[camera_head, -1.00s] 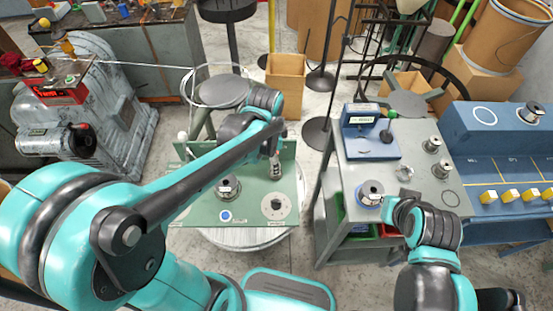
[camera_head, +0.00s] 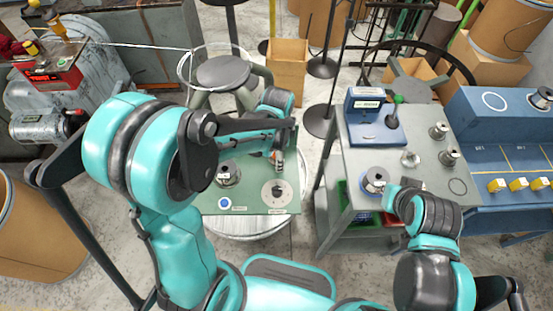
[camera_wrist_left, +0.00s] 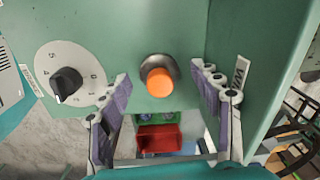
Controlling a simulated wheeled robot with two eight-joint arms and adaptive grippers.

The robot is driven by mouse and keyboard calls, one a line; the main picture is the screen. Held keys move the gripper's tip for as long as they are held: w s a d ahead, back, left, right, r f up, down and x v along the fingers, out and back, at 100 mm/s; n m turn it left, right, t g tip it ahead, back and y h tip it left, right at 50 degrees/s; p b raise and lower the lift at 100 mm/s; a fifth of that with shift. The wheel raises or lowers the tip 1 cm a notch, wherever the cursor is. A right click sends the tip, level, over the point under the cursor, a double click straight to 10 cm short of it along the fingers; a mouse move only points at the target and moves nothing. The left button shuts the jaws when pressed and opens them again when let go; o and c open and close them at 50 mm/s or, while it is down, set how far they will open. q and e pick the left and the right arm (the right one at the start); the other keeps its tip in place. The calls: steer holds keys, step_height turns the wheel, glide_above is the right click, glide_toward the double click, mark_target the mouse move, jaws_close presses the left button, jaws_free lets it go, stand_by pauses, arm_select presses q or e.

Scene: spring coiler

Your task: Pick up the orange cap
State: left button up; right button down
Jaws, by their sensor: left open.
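The orange cap (camera_wrist_left: 162,83) sits on a dark round collar on the green panel (camera_wrist_left: 125,30) in the left wrist view. My left gripper (camera_wrist_left: 163,88) is open, with one finger on each side of the cap and gaps between. In the head view my left gripper (camera_head: 277,160) is over the far right part of the green panel (camera_head: 262,206), and the cap is too small or hidden to make out clearly. My right arm shows at the lower right, but its gripper does not show.
A black knob (camera_wrist_left: 66,84) on a white numbered dial is left of the cap in the wrist view. A red bin (camera_wrist_left: 160,138) shows below. In the head view a grey table (camera_head: 420,205) with a blue device (camera_head: 372,128) stands to the right, across a gap.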

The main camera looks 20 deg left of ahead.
arm_select(q)
steer(key=shift+r, duration=0.1)
steer(key=shift+c, duration=0.6)
steer(key=c, duration=1.2)
steer(key=shift+c, duration=0.2)
